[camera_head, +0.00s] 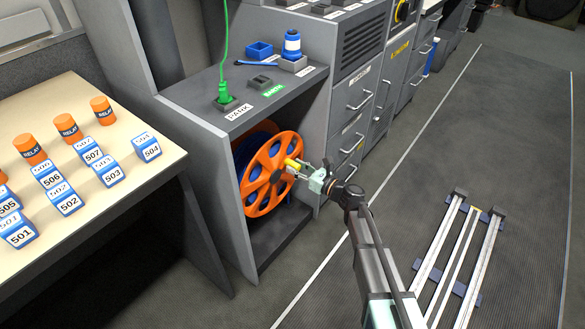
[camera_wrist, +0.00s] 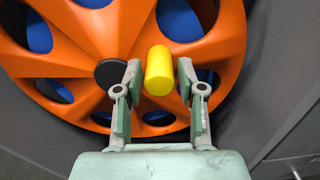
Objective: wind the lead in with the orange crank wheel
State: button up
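The orange crank wheel (camera_head: 262,178) stands upright in the open bay of the grey cabinet, with a blue reel behind it. Its yellow crank knob (camera_head: 292,164) sticks out on the wheel's right side. In the wrist view the yellow knob (camera_wrist: 159,71) lies between the two finger pads of my gripper (camera_wrist: 157,85). The fingers are apart, with a gap visible on the knob's right side; the left pad is close to it. The black hub (camera_wrist: 110,72) is just left of the knob. The green lead (camera_head: 225,50) rises from a green plug (camera_head: 224,102) on the cabinet top.
A table (camera_head: 98,217) with orange cylinders and numbered blocks stands at the left. Grey drawers (camera_head: 358,92) stand right of the bay.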

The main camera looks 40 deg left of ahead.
jog(key=shift+a, duration=1)
grip_shut()
jog(key=shift+p, duration=0.5)
